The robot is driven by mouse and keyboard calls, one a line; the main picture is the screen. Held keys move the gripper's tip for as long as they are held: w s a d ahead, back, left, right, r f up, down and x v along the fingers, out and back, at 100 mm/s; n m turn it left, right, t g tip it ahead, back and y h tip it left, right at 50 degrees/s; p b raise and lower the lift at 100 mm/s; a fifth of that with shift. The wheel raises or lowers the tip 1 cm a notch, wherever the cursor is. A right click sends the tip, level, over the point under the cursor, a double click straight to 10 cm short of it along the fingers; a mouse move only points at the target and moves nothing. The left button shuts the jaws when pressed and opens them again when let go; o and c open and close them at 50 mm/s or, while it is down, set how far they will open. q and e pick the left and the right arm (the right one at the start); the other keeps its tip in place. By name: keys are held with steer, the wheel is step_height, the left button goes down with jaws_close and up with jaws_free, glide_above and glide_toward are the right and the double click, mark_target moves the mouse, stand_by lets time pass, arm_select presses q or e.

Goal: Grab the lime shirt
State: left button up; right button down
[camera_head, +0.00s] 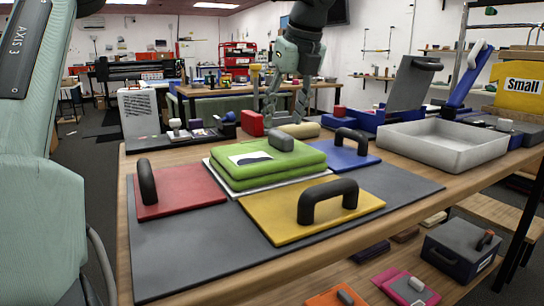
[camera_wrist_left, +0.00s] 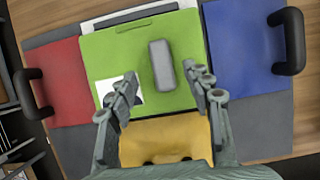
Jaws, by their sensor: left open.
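The folded lime shirt (camera_head: 265,165) lies as a flat stack on a white sheet in the middle of the grey mat. It has a white print with a dark mark, and a grey rounded block (camera_head: 281,138) sits on top near its far side. My left gripper (camera_head: 283,112) hangs down over the far side of the shirt, fingers apart. In the left wrist view the fingers show above the lime shirt (camera_wrist_left: 182,120), on either side of the grey block, with nothing held between them. My right gripper is not in view.
Around the shirt are red (camera_head: 182,190), yellow (camera_head: 270,215) and blue (camera_head: 345,155) plates with black handles. A white tray (camera_head: 440,150) stands at the right of the table. Small items line the back edge. The grey mat (camera_head: 180,262) is bare in front.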

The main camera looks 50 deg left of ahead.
mark_target(280, 133)
arm_select(q)
steer(key=x, duration=0.5)
steer(key=shift+d+p, duration=0.15)
steer(key=shift+p, duration=0.15)
steer(key=shift+w+f, duration=0.15)
steer(key=shift+f, duration=0.05)
steer(key=c, duration=1)
jaws_close()
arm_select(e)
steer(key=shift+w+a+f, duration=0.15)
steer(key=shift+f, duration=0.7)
